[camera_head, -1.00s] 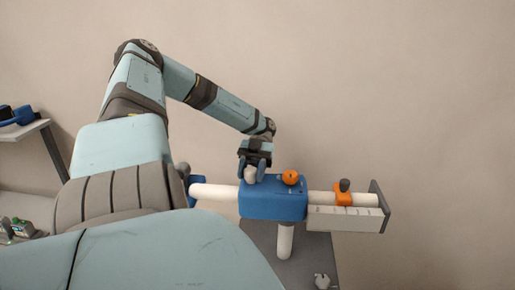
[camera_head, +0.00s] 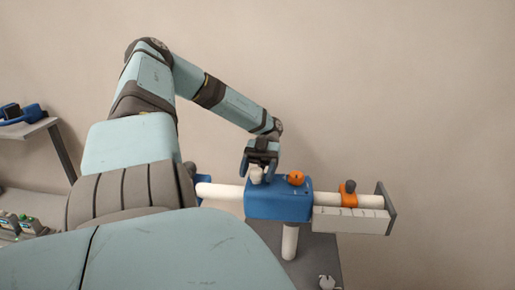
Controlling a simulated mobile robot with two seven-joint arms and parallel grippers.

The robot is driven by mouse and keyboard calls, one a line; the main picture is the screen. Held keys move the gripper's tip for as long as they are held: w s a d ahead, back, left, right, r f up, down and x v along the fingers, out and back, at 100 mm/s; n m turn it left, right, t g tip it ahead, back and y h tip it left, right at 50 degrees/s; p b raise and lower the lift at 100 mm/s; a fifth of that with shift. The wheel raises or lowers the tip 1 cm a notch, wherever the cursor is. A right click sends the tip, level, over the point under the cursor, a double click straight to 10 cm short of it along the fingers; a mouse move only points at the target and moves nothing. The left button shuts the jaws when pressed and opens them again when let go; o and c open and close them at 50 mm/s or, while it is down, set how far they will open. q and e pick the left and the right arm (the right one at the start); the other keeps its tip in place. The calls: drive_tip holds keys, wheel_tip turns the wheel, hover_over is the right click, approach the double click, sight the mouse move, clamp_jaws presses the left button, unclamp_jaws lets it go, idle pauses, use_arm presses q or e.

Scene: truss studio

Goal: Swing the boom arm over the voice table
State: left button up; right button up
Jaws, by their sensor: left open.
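The boom assembly is a white horizontal tube (camera_head: 222,191) running through a blue housing (camera_head: 278,203) on a white upright post (camera_head: 289,242). An orange knob (camera_head: 296,178) and a whitish peg (camera_head: 256,175) stand on top of the housing. An orange collar (camera_head: 347,195) with a grey knob sits on the tube's right part, before a grey end plate (camera_head: 386,207). My left gripper (camera_head: 259,172) is open, its fingers at the top of the whitish peg; whether they touch it, I cannot tell. My right gripper is not in view.
A grey table (camera_head: 318,252) lies under the boom, with a small pale object (camera_head: 328,282) at its front edge. A shelf (camera_head: 28,130) with a blue item is at the left. Small green-and-grey devices (camera_head: 20,224) stand at lower left. My arm hides much of the left.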

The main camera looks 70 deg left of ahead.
use_arm(q)
drive_tip(key=v, duration=0.1)
drive_tip(key=b+v, duration=0.1)
drive_tip(key=v, duration=0.1)
drive_tip(key=b+v, duration=0.1)
drive_tip(key=v, duration=0.1)
drive_tip(key=shift+w+a+f, duration=0.15)
drive_tip(key=shift+f, duration=0.05)
drive_tip(key=shift+a+r+p, duration=0.1)
drive_tip(key=shift+r+p, duration=0.25)
drive_tip(key=shift+p+v, duration=0.5)
drive_tip(key=shift+v, duration=0.4)
drive_tip(key=shift+w, duration=0.1)
